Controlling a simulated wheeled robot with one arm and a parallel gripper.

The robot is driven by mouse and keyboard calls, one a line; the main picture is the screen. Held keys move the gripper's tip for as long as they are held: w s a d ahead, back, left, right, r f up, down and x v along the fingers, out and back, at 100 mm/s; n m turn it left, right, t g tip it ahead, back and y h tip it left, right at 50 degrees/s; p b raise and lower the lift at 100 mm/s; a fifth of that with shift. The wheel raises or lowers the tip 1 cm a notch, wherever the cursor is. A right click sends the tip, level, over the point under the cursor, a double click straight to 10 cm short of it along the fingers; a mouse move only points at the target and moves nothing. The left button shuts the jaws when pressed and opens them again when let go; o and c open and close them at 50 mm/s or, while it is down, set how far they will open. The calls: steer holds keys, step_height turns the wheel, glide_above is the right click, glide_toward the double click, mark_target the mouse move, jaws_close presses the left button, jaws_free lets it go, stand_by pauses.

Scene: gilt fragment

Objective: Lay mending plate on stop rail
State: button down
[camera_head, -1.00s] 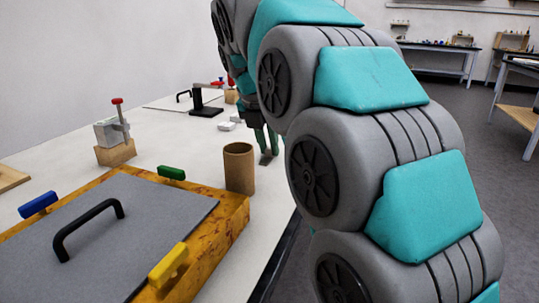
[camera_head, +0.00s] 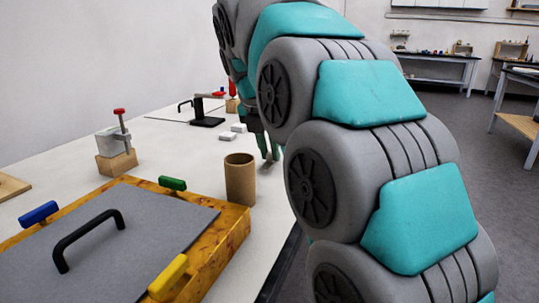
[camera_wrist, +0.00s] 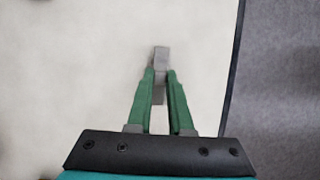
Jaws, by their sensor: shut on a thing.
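My gripper (camera_wrist: 160,78) is shut on a narrow grey metal piece, which I take to be the mending plate (camera_wrist: 161,56). Its far end sticks out past the green fingertips, over the pale table top. In the head view my gripper (camera_head: 269,150) hangs low at the table's right side, beyond the brown cup and partly behind my own arm. The plate is small and hard to make out there. Whether it touches the table is not clear. I cannot identify the stop rail in either view.
A brown cup (camera_head: 240,180) stands near my gripper, with small white blocks (camera_head: 233,132) behind. A framed grey panel (camera_head: 110,245) with handles fills the front left. A clamp on a wooden block (camera_head: 117,150) stands left. The table edge (camera_wrist: 233,70) is close on the right.

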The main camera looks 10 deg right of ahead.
steer(key=shift+r, duration=1.3)
steer(key=shift+s, duration=1.2)
steer(key=s, duration=0.4)
steer(key=s+r+b, duration=0.1)
steer(key=s, duration=0.8)
steer(key=shift+s+d+r, duration=0.1)
steer(key=shift+s+r, duration=0.05)
steer(key=shift+s, duration=0.2)
steer(key=shift+s, duration=0.15)
